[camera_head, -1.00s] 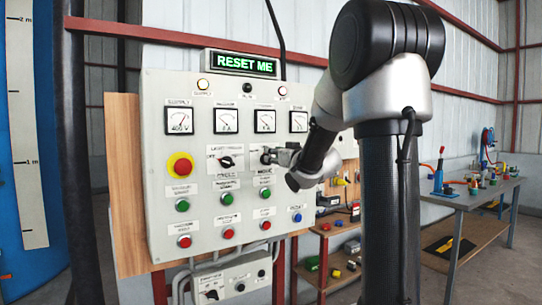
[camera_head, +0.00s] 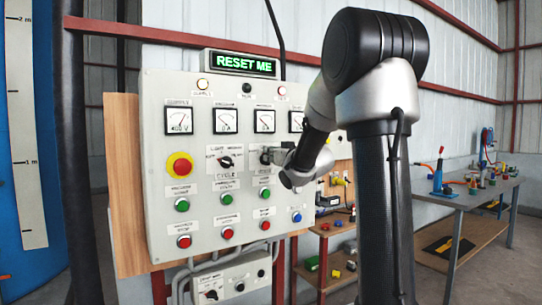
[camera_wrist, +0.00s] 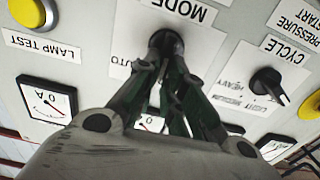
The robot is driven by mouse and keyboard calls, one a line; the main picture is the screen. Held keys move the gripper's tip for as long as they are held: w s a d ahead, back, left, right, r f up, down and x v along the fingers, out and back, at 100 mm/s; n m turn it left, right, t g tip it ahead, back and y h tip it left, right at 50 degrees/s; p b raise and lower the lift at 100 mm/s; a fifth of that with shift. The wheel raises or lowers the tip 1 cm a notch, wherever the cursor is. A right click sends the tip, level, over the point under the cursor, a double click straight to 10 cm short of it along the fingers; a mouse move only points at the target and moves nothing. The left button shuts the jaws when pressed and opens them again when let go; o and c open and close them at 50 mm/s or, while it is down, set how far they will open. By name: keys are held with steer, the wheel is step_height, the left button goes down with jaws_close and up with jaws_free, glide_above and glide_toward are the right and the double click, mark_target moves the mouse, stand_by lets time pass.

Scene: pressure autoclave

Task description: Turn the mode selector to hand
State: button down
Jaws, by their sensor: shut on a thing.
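The mode selector (camera_wrist: 166,42) is a black rotary knob on a white plate, below the upside-down "MODE" label in the wrist view. My gripper (camera_wrist: 165,58) is shut on the knob, its two fingers meeting at it. The fingers hide most of the knob, so its pointer direction cannot be told. In the head view my gripper (camera_head: 268,155) reaches the panel from the right, right of the cycle selector (camera_head: 226,162).
The grey control panel (camera_head: 155,110) carries gauges, several push buttons and a red emergency stop (camera_head: 180,167). The cycle knob (camera_wrist: 267,82) is beside my fingers in the wrist view. A yellow lamp-test button (camera_wrist: 32,12) is at the other side. A workbench (camera_head: 465,195) stands at right.

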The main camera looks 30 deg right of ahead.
steer(key=shift+n, duration=0.3)
steer(key=n, duration=0.2)
steer(key=a+n, duration=0.1)
steer(key=n, duration=0.1)
steer(key=shift+f+n, duration=0.15)
steer(key=shift+n, duration=0.15)
steer(key=shift+a+f+n, duration=0.15)
steer(key=shift+a+n, duration=0.05)
steer(key=shift+n, duration=0.9)
steer(key=shift+a+f+n, duration=0.15)
steer(key=shift+a+n, duration=0.05)
steer(key=shift+n, duration=0.9)
steer(key=c, duration=1.5)
jaws_free()
steer(key=shift+s, duration=0.1)
